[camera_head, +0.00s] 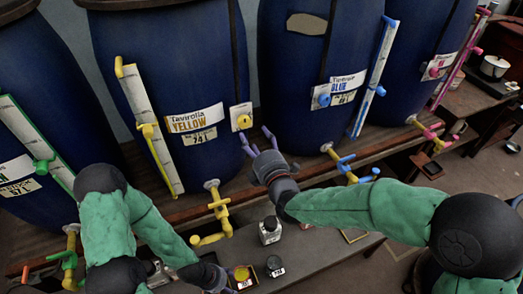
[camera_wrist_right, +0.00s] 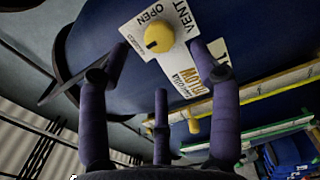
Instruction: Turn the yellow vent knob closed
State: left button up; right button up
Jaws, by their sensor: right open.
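The yellow vent knob (camera_head: 244,121) sits on a white plate on the blue vat labelled YELLOW (camera_head: 215,85). In the right wrist view the knob (camera_wrist_right: 159,38) is round, with a small dark mark on its face; the plate (camera_wrist_right: 134,32) reads OPEN and VENT. My right gripper (camera_head: 256,138) is open and empty, just below and right of the knob. In the right wrist view its fingers (camera_wrist_right: 158,52) are spread to either side of the knob, apparently not touching it. My left gripper (camera_head: 219,281) is low by the small jars, its fingers mostly hidden.
A sight tube (camera_head: 150,130) with yellow fittings stands left of the knob. A yellow outlet valve (camera_head: 217,205) projects below. Small jars (camera_head: 270,230) stand on the grey bench (camera_head: 300,250). The blue-labelled vat (camera_head: 300,80) is close on the right.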

jog(key=v, duration=0.4)
jog(key=shift+s+d, duration=0.1)
jog(key=shift+s, duration=0.1)
dwell(0.3)
jog(key=s+d+f+m+g+h, duration=0.15)
jog(key=f+m+g, duration=0.35)
jog(key=f, duration=0.8)
jog(key=s+d+f+m+g+h, duration=0.1)
jog(key=s+d+f+m+g, duration=0.15)
jog(key=f+m, duration=0.7)
jog(key=s+f+m+g, duration=0.4)
jog(key=s+f, duration=0.4)
jog(key=f, duration=0.3)
jog(key=s+d+f+m+g, duration=0.1)
jog(key=s+f+m+g, duration=0.4)
jog(key=s+f, duration=0.4)
jog(key=shift+s+d+f+m+y, duration=0.25)
jog(key=shift+f+m+y, duration=0.15)
jog(key=shift+f, duration=0.5)
